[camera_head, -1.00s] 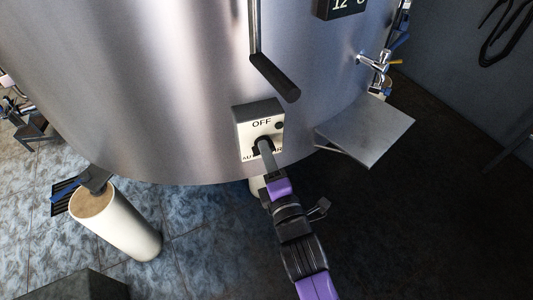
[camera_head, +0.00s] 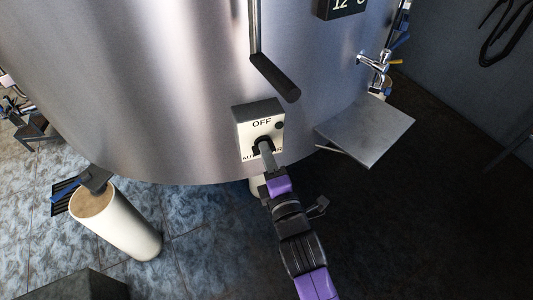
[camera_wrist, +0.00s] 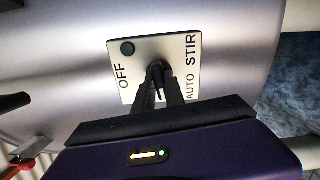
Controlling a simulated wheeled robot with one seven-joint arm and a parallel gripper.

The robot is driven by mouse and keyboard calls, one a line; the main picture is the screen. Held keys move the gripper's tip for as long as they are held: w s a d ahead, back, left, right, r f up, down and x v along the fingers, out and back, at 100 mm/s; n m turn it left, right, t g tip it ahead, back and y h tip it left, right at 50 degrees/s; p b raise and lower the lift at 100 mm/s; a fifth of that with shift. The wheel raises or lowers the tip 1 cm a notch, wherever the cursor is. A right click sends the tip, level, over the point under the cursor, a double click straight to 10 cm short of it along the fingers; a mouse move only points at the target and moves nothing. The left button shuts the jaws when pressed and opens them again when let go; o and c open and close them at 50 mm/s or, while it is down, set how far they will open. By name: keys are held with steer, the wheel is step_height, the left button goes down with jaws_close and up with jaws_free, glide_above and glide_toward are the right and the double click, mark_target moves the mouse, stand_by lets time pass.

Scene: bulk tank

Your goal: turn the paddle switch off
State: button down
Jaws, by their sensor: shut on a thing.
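The paddle switch is a pale box (camera_head: 246,117) on the lower front of the steel tank (camera_head: 170,90). Its face reads OFF at the top, with AUTO and STIR lower down. In the wrist view the switch plate (camera_wrist: 187,55) shows OFF, AUTO and STIR, with a dark round spot near OFF. The dark paddle (camera_wrist: 157,68) sits in the middle of the plate. My gripper (camera_head: 264,146) is at the switch face, and its fingers, seen in the wrist view (camera_wrist: 158,80), are shut on the paddle. The fingers hide much of the paddle, so its exact angle is hard to tell.
A black-handled lever (camera_head: 275,78) hangs above the switch. A grey shelf (camera_head: 366,130) juts out to the right, below a metal tap (camera_head: 374,63). A pale cylinder (camera_head: 118,222) stands at lower left. The dark floor at right is clear.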

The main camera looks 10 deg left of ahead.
steer(key=m, duration=1.8)
steer(key=shift+d+m+g+p, duration=0.15)
steer(key=shift+m+g+p, duration=0.15)
steer(key=shift+m+p, duration=0.1)
stand_by(0.5)
steer(key=c, duration=1.4)
jaws_free()
steer(key=shift+r, duration=0.15)
steer(key=v, duration=0.7)
steer(key=shift+s+d+b, duration=0.25)
steer(key=shift+s+b, duration=0.1)
